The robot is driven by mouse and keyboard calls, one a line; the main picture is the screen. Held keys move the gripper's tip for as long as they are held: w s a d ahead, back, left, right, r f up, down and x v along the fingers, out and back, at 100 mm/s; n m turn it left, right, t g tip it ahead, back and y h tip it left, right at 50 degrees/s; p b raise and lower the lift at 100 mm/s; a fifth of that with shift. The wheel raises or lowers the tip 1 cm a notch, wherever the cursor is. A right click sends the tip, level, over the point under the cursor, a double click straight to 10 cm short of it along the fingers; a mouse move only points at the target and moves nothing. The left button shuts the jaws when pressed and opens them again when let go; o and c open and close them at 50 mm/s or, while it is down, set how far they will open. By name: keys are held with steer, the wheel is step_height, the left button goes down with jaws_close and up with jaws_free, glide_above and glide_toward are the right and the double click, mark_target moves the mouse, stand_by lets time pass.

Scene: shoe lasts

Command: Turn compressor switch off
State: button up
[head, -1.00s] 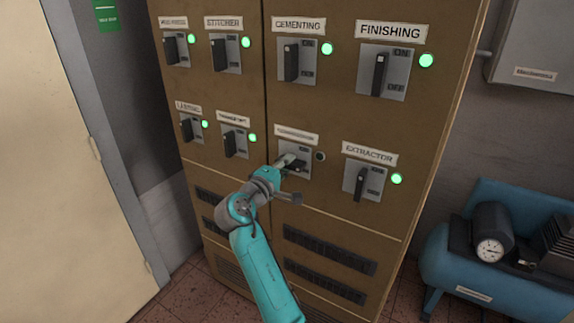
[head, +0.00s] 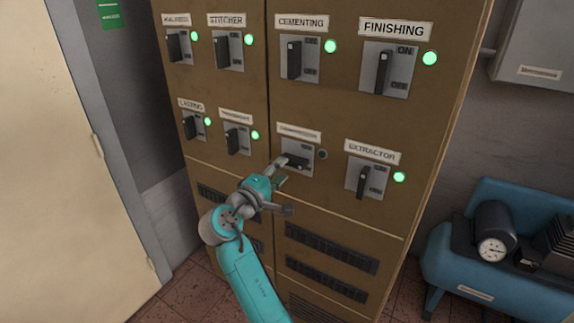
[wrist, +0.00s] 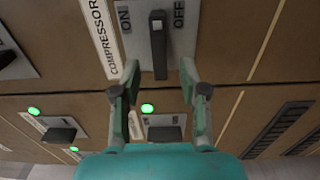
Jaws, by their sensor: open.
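The compressor switch (head: 298,166) is on the brown cabinet, in the lower row. Its black lever lies sideways, across the line from ON to OFF, and the small lamp (head: 323,154) beside it is dark. In the wrist view the lever (wrist: 159,45) stands between the ON and OFF marks, beside the COMPRESSOR label (wrist: 104,35). My gripper (head: 282,171) is open and empty, just left of and in front of the switch. In the wrist view the lever's end shows between the fingertips (wrist: 149,72); the exact gap is unclear.
The extractor switch (head: 366,181) is to the right, with a green lamp. Several other switches with upright levers and lit green lamps fill the cabinet (head: 340,212). A blue compressor (head: 465,265) stands on the floor at right. A pale door (head: 60,170) is at left.

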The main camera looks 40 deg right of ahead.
steer(key=v, duration=0.6)
steer(key=shift+a, duration=0.35)
steer(key=shift+s, duration=0.1)
steer(key=s+a+f+n+t+y, duration=0.1)
steer(key=s+f+n+t+y, duration=0.15)
steer(key=f, duration=0.65)
steer(key=s+a+f+n+t+y, duration=0.2)
steer(key=f+t+y, duration=0.1)
steer(key=f, duration=0.5)
steer(key=s+a+f+t+y, duration=0.1)
steer(key=s+a+f+y, duration=0.2)
steer(key=s+f, duration=0.35)
steer(key=s+a+f+t+y, duration=0.1)
steer(key=s+a+f+y, duration=0.15)
steer(key=s+f, duration=0.35)
steer(key=s+a+m+y, duration=0.1)
steer(key=s+a+y, duration=0.2)
steer(key=s, duration=0.5)
steer(key=s+a+m+y, duration=0.2)
steer(key=s, duration=0.6)
steer(key=s+a+r+m+t+y, duration=0.1)
steer(key=s+r+m, duration=0.4)
steer(key=s+r, duration=0.4)
steer(key=s, duration=0.4)
steer(key=shift+s+a, duration=0.15)
steer(key=shift+a, duration=0.1)
